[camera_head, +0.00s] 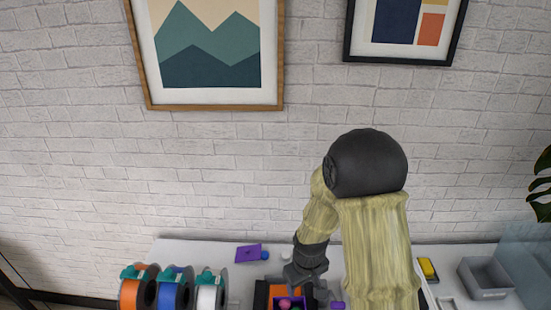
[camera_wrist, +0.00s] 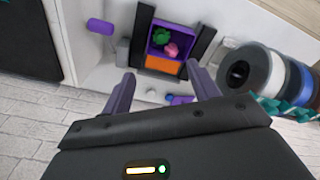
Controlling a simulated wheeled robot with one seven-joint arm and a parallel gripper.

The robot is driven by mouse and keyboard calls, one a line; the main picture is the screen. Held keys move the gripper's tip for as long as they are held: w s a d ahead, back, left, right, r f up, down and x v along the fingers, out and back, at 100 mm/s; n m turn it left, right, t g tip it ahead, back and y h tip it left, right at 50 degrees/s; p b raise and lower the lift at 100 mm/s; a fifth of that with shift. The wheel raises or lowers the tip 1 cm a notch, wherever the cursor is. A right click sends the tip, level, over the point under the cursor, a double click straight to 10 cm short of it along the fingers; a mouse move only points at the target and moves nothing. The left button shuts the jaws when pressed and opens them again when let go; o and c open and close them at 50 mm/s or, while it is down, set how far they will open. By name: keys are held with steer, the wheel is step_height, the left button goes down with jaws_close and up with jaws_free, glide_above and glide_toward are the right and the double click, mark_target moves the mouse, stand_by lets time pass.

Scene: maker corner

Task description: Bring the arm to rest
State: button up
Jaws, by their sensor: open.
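My gripper (camera_wrist: 164,80) is open, its two fingers spread with nothing between them in the wrist view. In the head view my gripper (camera_head: 306,284) hangs from my bent arm over the front middle of the white table (camera_head: 195,252). Beyond the fingertips in the wrist view is a dark-framed device with an orange plate (camera_wrist: 156,66) and a purple open box (camera_wrist: 182,31). A green piece (camera_wrist: 161,37) and a pink piece (camera_wrist: 171,50) lie in the box. In the head view my gripper and arm partly hide this device.
Orange (camera_head: 132,293), blue (camera_head: 171,293) and white (camera_head: 207,295) spools stand at the table's left. A grey bin (camera_head: 486,278) and a yellow item (camera_head: 428,269) are at the right. A purple piece (camera_head: 248,253) lies near the wall. A purple cylinder (camera_wrist: 100,26) lies beside the device.

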steer(key=s+d+r+m+t+b, duration=0.1)
steer(key=s+d+r+m+b, duration=0.2)
steer(key=s+d+r+m, duration=0.2)
steer(key=s+d+r, duration=0.2)
steer(key=s+r, duration=0.2)
steer(key=s, duration=0.1)
steer(key=shift+s+d+m+b, duration=0.3)
steer(key=shift+w, duration=0.15)
stand_by(0.3)
steer(key=shift+s+d, duration=0.1)
steer(key=shift+s, duration=0.1)
steer(key=shift+w, duration=0.2)
